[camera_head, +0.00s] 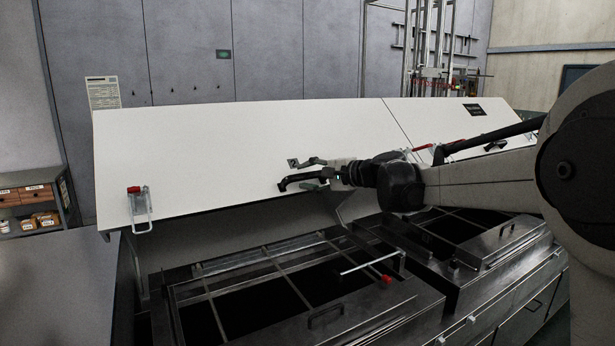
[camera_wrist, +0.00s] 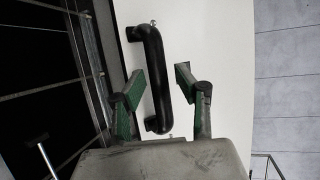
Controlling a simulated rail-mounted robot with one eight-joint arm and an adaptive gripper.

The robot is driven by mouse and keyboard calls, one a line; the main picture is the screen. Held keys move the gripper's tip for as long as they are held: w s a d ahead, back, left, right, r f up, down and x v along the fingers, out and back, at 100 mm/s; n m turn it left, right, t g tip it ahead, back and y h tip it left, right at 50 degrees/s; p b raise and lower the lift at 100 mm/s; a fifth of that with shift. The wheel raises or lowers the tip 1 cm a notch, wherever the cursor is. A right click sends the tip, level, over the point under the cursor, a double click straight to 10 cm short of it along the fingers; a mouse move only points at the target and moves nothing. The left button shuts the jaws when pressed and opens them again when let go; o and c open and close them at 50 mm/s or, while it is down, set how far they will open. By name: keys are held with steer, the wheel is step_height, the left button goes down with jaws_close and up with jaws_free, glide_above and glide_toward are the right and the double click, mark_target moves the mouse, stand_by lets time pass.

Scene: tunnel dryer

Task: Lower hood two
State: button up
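A long white hood (camera_head: 210,150) stands raised over the nearer dryer section. A black bar handle (camera_head: 290,181) sits near the lower right of the nearer hood. My gripper (camera_head: 314,174) is at this handle with its fingers spread. In the wrist view the handle (camera_wrist: 157,75) lies between the two open green-padded fingers, with a gap on each side. The black handle on the right-hand hood (camera_head: 495,145) is partly behind my arm.
Dark open bays with metal frames (camera_head: 290,290) lie below the hoods. A red-tipped rod (camera_head: 385,279) stands out over the nearer bay. A red-topped latch (camera_head: 138,205) hangs on the left of the nearer hood. A shelf with bins (camera_head: 35,200) stands at the far left.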

steer(key=shift+c, duration=0.5)
jaws_close()
steer(key=shift+d+f, duration=0.1)
